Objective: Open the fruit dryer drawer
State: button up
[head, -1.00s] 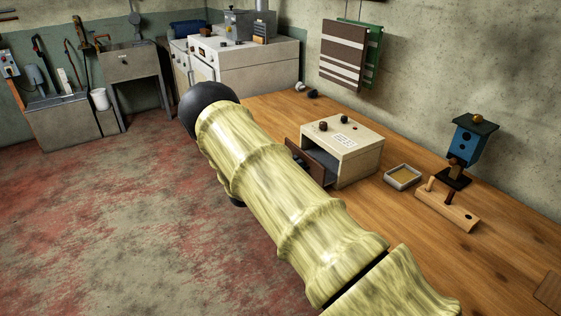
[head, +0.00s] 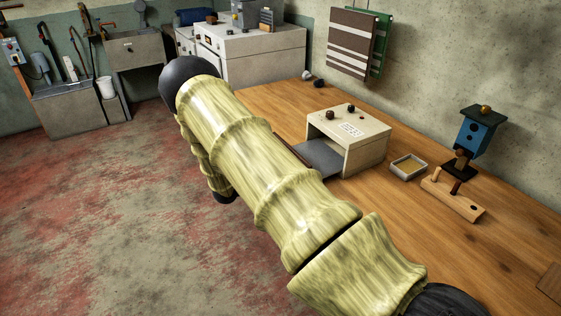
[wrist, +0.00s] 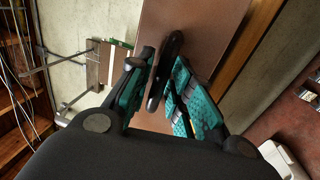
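The fruit dryer (head: 352,137) is a cream box with dark knobs and a label on top, standing on the wooden bench. Its grey drawer (head: 318,157) extends from its left side, and the drawer's front is hidden behind my arm in the head view. In the wrist view the brown drawer front (wrist: 205,25) fills the top middle, with a dark bar handle (wrist: 173,46) on it. My gripper (wrist: 163,72) has its teal-padded fingers on either side of this handle and is shut on it. The gripper itself is hidden in the head view.
A small tray (head: 408,167), a wooden peg piece (head: 453,195) and a blue birdhouse (head: 476,135) stand right of the dryer. A striped towel (head: 352,44) hangs on the wall behind. The red-grey floor (head: 90,220) at left is clear.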

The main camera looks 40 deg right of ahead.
jog(key=shift+a, duration=0.1)
jog(key=v, duration=1.2)
jog(key=shift+f, duration=0.1)
